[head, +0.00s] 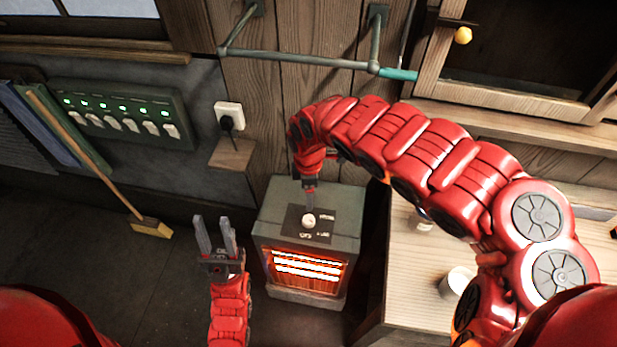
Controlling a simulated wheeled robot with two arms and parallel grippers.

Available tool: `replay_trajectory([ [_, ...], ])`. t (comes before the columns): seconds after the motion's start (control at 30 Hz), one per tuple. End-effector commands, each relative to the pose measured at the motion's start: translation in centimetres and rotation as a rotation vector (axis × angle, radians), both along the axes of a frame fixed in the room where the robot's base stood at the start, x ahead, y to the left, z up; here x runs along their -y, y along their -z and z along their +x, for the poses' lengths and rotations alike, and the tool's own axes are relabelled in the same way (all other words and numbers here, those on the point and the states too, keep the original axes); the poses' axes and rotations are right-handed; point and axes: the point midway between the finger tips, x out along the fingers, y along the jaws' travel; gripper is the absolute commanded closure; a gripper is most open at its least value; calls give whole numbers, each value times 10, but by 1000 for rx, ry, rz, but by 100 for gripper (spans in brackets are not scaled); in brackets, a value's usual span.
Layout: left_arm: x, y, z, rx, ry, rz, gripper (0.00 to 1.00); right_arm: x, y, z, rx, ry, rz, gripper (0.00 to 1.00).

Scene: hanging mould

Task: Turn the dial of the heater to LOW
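The grey box heater (345,238) stands on the floor at the centre, its front bars glowing orange. A round whitish dial (308,221) sits on a dark plate on its top. Small white labels are around the dial, too small to read surely. My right gripper (310,198) points down just above the dial, its fingertips at or very near it. Its fingers are seen edge-on, so I cannot tell whether they grip it. My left gripper (215,232) is open and empty, fingers up, to the left of the heater.
A wooden table (400,300) with a white cup (458,283) stands close on the right of the heater. A broom (150,228) leans at the left. A switch panel (120,112) and a socket with a plug (228,118) are on the wall.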

Motion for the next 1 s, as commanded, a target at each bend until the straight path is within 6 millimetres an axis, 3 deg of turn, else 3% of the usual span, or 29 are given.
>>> replay_trajectory([
  [0.03,0,-12,0,0,0,0,60,1,-14,0,1,0,-2,20],
  [0.2,0,-22,0,0,0,0,60,0,-28,0,-1,0,-1,20],
  [1.0,0,-22,0,0,0,0,60,0,-28,0,-1,0,0,20],
])
